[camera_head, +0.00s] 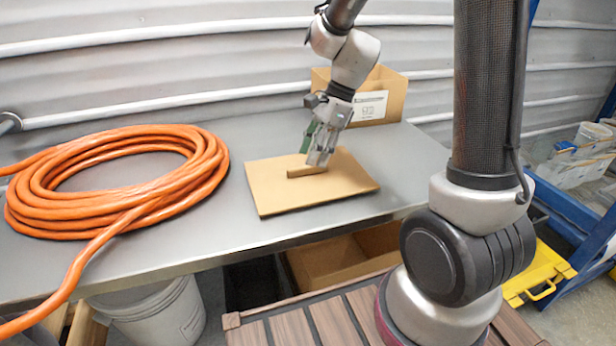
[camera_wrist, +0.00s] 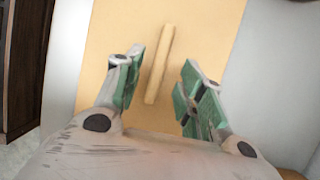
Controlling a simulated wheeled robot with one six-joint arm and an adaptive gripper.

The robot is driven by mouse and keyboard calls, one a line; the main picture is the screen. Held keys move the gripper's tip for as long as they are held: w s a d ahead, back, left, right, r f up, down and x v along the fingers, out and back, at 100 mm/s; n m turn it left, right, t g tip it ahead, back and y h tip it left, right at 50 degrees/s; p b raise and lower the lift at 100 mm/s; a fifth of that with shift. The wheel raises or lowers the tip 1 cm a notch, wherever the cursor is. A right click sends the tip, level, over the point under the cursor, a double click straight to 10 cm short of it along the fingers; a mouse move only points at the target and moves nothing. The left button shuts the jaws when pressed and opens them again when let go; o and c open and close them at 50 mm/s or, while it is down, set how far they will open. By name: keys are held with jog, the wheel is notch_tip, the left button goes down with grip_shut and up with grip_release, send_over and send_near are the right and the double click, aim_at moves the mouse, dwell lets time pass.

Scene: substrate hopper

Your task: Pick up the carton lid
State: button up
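The carton lid (camera_head: 318,194) is a flat tan panel lying on the grey metal table. A raised bar-shaped handle (camera_head: 306,171) runs across its middle. In the wrist view the lid (camera_wrist: 108,38) fills the centre, and its handle (camera_wrist: 160,62) stands between my finger pads, nearer the left one. My gripper (camera_head: 318,160) is pointed down at the handle. In the wrist view my gripper (camera_wrist: 158,88) is open, with a gap between the handle and each green pad. I cannot tell exactly how high the fingertips are above the lid.
A coiled orange hose (camera_head: 120,180) lies on the left of the table (camera_head: 235,135). An open carton with a white label (camera_head: 385,88) stands at the back, behind my gripper. Below the table are a white bucket (camera_head: 160,315) and an open carton (camera_head: 345,255).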

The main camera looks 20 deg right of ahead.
aim_at(308, 173)
jog(key=x, duration=0.3)
jog(key=shift+f, duration=0.15)
grip_shut()
